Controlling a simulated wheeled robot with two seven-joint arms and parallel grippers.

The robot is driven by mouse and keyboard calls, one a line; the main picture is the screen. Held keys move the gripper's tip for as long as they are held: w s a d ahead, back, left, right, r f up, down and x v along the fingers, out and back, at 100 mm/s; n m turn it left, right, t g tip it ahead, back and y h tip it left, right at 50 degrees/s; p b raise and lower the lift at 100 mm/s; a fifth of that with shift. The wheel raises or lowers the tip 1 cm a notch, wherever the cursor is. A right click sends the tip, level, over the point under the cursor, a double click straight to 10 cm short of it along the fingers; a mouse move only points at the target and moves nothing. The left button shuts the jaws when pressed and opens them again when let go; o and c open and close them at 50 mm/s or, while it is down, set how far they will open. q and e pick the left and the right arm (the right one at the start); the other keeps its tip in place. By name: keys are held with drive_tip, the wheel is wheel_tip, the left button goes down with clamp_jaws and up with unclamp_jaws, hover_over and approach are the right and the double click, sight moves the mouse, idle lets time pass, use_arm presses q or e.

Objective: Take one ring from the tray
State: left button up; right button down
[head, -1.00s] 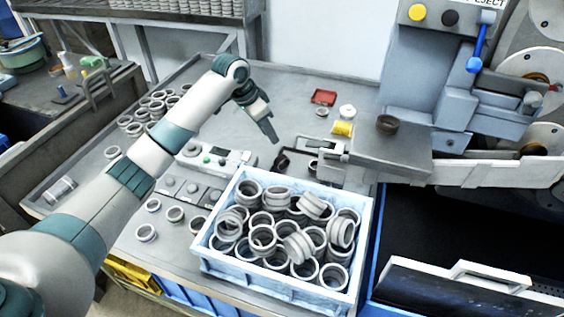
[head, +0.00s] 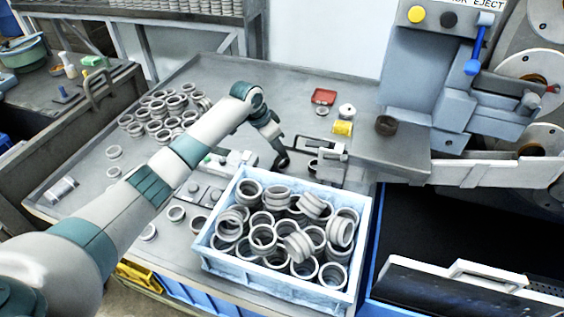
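The light blue tray (head: 278,282) stands at the front of the grey table. Metal rings (head: 263,238) are heaped in it in several layers, some tilted against each other. My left gripper (head: 281,166) hangs over the table just behind the tray's back edge, pointing down. It is small and partly dark against a black part behind it, so I cannot tell whether its fingers are apart. I see no ring in it. My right gripper is not in view.
More rings (head: 157,110) lie loose on the table at the left, partly behind my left arm. A control box (head: 236,162) sits behind the tray. The grinder (head: 440,90) stands at the right, with a dark ring (head: 386,125) on its ledge. A red dish (head: 324,96) lies farther back.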

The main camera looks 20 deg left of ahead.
use_arm(q)
drive_tip(key=shift+p+x, duration=0.4)
drive_tip(key=shift+x, duration=2.15)
drive_tip(key=shift+s, duration=0.15)
drive_tip(key=shift+c, duration=0.7)
clamp_jaws()
